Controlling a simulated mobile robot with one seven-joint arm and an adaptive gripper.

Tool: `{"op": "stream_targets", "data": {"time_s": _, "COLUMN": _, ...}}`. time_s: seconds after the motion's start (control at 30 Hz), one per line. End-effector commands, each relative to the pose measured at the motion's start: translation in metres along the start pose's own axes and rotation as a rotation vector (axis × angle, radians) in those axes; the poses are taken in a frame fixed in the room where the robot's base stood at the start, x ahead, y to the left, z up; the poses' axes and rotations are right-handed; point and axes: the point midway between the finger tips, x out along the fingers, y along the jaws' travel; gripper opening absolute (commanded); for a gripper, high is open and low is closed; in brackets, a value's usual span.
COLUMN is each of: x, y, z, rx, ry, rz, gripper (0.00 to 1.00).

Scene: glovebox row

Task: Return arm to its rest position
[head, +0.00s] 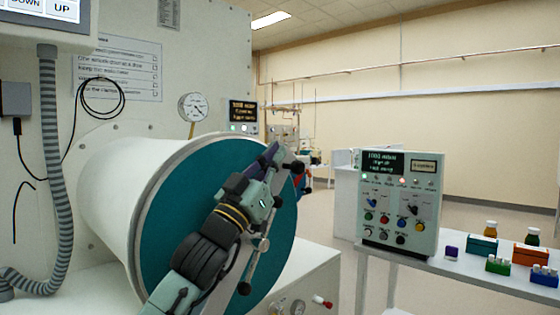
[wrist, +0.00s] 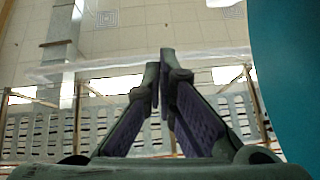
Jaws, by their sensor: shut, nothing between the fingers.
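My gripper (head: 274,153) is raised in front of the round teal door (head: 180,215) of a white cylindrical chamber, on the left of the head view. In the wrist view my gripper (wrist: 161,65) has its two purple-padded fingers drawn together at the tips, with nothing between them. A metal bar handle with dark knobs (head: 244,288) shows on the door, partly hidden behind my arm. I cannot tell whether my gripper touches it. The teal door also shows along the right edge of the wrist view (wrist: 290,70).
A control box (head: 400,205) with knobs and lights stands on a white bench (head: 450,268) at right, with racks and bottles. A ribbed hose (head: 50,170) hangs at left. A pressure gauge (head: 193,107) is above the chamber. Floor shows between chamber and bench.

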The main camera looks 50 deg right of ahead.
Motion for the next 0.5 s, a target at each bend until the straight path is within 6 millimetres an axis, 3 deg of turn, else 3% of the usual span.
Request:
{"op": "stream_targets", "data": {"time_s": 0.03, "x": -0.019, "y": -0.003, "z": 0.001, "rx": 0.004, "ry": 0.0, "rz": -0.005, "gripper": 0.0}}
{"op": "stream_targets", "data": {"time_s": 0.2, "x": -0.052, "y": -0.003, "z": -0.013, "rx": 0.003, "ry": 0.0, "rz": -0.003, "gripper": 0.0}}
{"op": "stream_targets", "data": {"time_s": 0.5, "x": -0.077, "y": -0.003, "z": -0.026, "rx": 0.0, "ry": 0.0, "rz": -0.002, "gripper": 0.0}}
